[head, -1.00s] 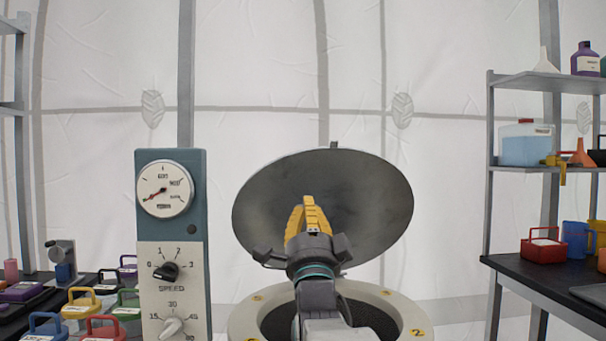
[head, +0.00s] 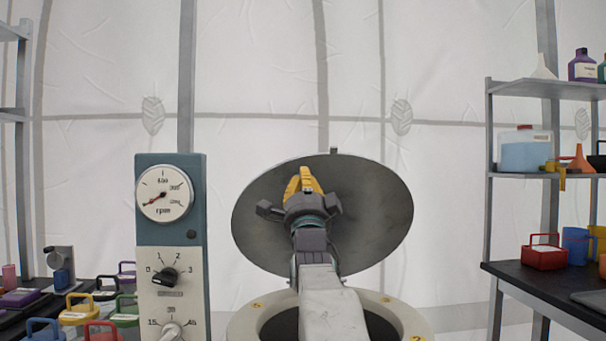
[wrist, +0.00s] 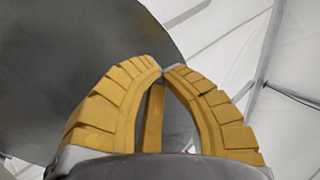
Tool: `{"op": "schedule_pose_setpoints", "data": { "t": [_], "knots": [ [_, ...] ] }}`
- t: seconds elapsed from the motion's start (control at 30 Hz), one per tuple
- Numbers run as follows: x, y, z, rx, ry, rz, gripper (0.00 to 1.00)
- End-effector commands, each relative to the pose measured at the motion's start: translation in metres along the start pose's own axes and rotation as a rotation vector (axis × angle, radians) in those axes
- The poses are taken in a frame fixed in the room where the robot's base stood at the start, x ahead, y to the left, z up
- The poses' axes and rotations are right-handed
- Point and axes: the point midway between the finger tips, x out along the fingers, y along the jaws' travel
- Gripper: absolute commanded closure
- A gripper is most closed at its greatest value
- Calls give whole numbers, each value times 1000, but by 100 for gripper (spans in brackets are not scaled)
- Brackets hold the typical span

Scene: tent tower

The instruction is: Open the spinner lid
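The spinner lid (head: 370,200) is a round dark grey disc, raised and tilted up behind the spinner. The spinner's pale round rim (head: 250,318) shows below it, with yellow number labels and a dark bowl inside. My gripper (head: 303,172) has yellow fingers and is in front of the lid's inner face, near its upper middle. In the wrist view the fingertips (wrist: 162,70) meet with nothing seen between them, and the lid (wrist: 60,60) fills the left side. Whether the fingers touch the lid is unclear.
A control column (head: 172,240) with a gauge and knobs stands left of the spinner. Colourful handled containers (head: 75,308) crowd the left bench. A shelf (head: 545,88) and a black table (head: 550,290) with bottles and a red basket (head: 543,254) are at right.

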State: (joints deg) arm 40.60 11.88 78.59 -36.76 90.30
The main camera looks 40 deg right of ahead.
Motion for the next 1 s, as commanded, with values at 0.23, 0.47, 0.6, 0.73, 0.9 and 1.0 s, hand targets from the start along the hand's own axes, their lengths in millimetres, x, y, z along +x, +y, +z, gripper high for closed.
{"op": "schedule_pose_setpoints", "data": {
  "t": [0.23, 0.47, 0.6, 0.73, 0.9, 1.0],
  "knots": [
    [16, 1, 0, 0, 0, -1, 100],
    [24, 0, 0, 0, 0, 0, 100],
    [25, 0, 0, 0, 0, 0, 100],
    [26, 0, 0, 0, 0, 0, 100],
    [26, 0, 0, 0, 0, 0, 100],
    [26, 0, 0, 0, 0, 0, 100]
  ]
}}
